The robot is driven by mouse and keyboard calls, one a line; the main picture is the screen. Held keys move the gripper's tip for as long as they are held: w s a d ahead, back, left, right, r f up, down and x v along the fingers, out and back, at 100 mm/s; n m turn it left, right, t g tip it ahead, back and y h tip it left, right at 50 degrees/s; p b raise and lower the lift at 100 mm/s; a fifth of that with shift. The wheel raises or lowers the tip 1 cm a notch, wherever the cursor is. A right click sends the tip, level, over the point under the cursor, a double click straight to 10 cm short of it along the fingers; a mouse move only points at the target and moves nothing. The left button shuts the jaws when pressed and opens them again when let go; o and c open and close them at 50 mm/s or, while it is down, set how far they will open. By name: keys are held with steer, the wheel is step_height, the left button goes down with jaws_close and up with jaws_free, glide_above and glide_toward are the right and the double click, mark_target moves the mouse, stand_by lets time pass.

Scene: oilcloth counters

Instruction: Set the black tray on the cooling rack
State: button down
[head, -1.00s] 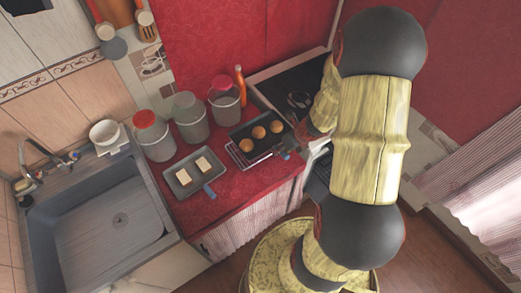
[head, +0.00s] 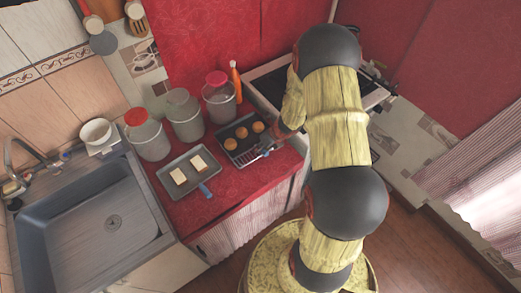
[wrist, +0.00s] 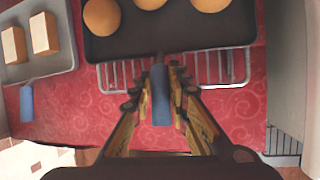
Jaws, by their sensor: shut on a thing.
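The black tray (head: 244,146) carries three round buns. It also fills the top of the wrist view (wrist: 190,40). My gripper (wrist: 161,95) is shut on the tray's blue handle, which sticks out toward me; the gripper shows small in the head view (head: 268,151). The wire cooling rack (wrist: 228,69) lies under the tray, on the red counter. Its near edge shows past the tray's near side, and the tray hides the rest. I cannot tell whether the tray touches the rack or hangs slightly above it.
A grey tray (head: 191,189) with two pale blocks and a blue handle lies to the left. Several lidded jars (head: 184,117) and an orange bottle (head: 236,82) stand behind. The stove (head: 272,88) is at the right, and the sink (head: 105,225) is at the far left.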

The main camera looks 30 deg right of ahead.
steer(key=c, duration=1.7)
jaws_free()
steer(key=p+v, duration=0.4)
steer(key=v, duration=0.8)
steer(key=a+r+n, duration=0.7)
steer(key=r+n, duration=0.1)
steer(key=r, duration=0.2)
steer(key=a+r+n, duration=0.6)
steer(key=r+n, duration=0.2)
steer(key=r, duration=0.1)
steer(key=s+a+r+n, duration=0.2)
steer(key=s+r+n, duration=0.3)
steer(key=n, duration=0.2)
steer(key=s+a+r+n+h, duration=0.1)
steer(key=s+a+r+n, duration=0.1)
steer(key=s+r+n, duration=0.2)
steer(key=s+a+r+n+t+h, duration=0.1)
steer(key=s+a+r+n, duration=0.1)
steer(key=s+r+n, duration=0.3)
steer(key=shift+s+a+r+n, duration=0.15)
steer(key=shift+s+n, duration=0.6)
steer(key=shift+n, duration=0.4)
steer(key=shift+s+r+n, duration=0.2)
steer(key=shift+s+n, duration=0.5)
steer(key=shift+n, duration=0.45)
